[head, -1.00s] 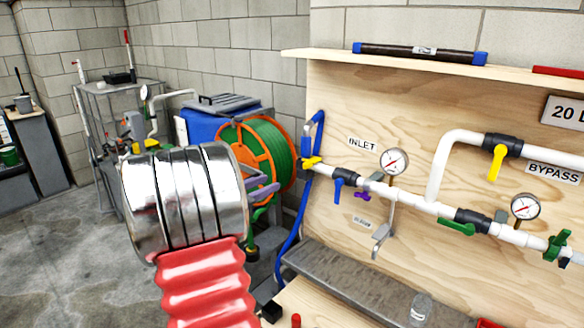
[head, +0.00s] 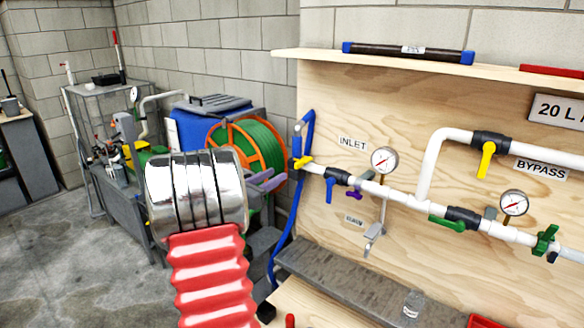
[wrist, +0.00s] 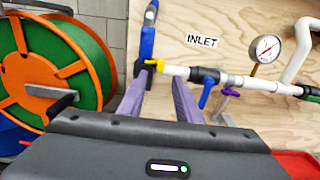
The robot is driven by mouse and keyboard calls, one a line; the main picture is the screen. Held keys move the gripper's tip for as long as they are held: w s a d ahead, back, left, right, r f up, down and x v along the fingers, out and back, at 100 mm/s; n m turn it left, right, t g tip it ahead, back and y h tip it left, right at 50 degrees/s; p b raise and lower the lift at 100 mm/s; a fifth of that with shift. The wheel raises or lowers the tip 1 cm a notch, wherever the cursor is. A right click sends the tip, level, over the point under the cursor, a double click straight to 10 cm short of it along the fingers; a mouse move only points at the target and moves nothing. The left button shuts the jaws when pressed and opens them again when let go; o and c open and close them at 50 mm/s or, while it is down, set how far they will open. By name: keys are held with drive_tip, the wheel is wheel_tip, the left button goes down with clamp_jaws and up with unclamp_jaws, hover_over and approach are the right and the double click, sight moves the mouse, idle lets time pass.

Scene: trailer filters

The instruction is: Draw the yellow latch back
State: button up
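The yellow latch (head: 302,162) sits at the left end of the white inlet pipe, where the blue hose meets it. It also shows in the wrist view (wrist: 154,64), just beyond and between my purple fingertips. My gripper (wrist: 160,84) is open, its two fingers spread apart with nothing between them. In the head view my gripper (head: 276,181) is a little left of and below the latch, seemingly short of it. My silver wrist and red arm cover part of the scene there.
A blue-handled valve (head: 330,188), a purple handle (head: 355,194) and a gauge (head: 384,160) are right of the latch. A green hose reel (head: 245,150) with an orange frame stands left. A grey ledge (head: 350,288) runs below the pipe.

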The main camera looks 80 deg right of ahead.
sight(295, 164)
drive_tip(key=x, duration=1)
drive_tip(key=shift+s+d, duration=0.15)
drive_tip(key=shift+d, duration=0.05)
clamp_jaws()
idle(0.4)
